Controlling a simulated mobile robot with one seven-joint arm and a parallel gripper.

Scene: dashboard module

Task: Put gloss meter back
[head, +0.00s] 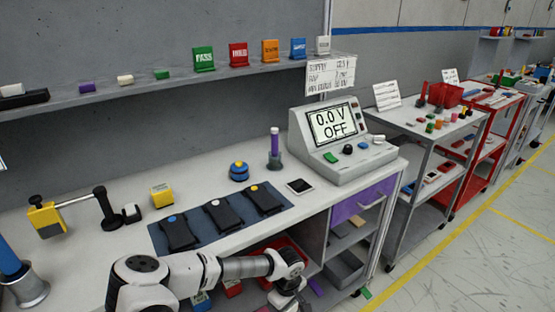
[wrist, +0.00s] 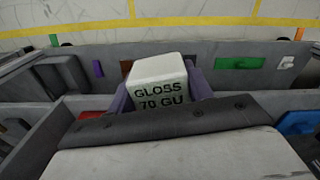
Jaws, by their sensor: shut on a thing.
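The gloss meter (wrist: 160,85) is a pale, rounded block marked "GLOSS 70 GU", seen in the wrist view. My gripper (wrist: 158,78) is shut on it, with a purple-grey finger at each side. In the head view my gripper (head: 286,298) is low at the bottom edge, in front of the bench's lower shelves. I cannot make out the gloss meter there. Whether it touches anything below is hidden in the wrist view.
Grey compartment walls surround my gripper in the wrist view, with a green piece (wrist: 240,63) and a blue piece (wrist: 300,122) to the right. The bench holds a blue mat (head: 155,236) and a meter console (head: 345,172). A purple drawer (head: 357,203) sits below the console.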

